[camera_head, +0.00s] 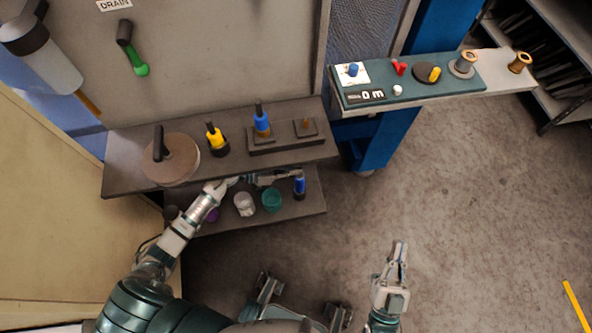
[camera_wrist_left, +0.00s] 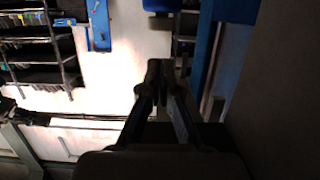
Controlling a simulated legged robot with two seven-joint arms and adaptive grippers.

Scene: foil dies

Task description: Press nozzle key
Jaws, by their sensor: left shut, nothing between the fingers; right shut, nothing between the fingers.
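The green control panel (camera_head: 440,90) at the upper right carries a blue knob (camera_head: 353,69) on a white plate, a red Y-shaped part (camera_head: 399,67), a small white button (camera_head: 397,90) and a yellow part (camera_head: 434,73) on a dark disc. I cannot tell which of these is the nozzle key. My left gripper (camera_head: 298,173) is shut and empty, pointing right by the lower shelf, left of and below the panel. Its closed fingers also show in the left wrist view (camera_wrist_left: 163,68). My right gripper (camera_head: 399,247) is shut and empty over the floor, well below the panel.
The upper shelf (camera_head: 125,180) holds a round disc, a yellow bottle and a blue bottle. The lower shelf (camera_head: 315,207) holds cups and a blue bottle (camera_head: 299,188) close to my left gripper.

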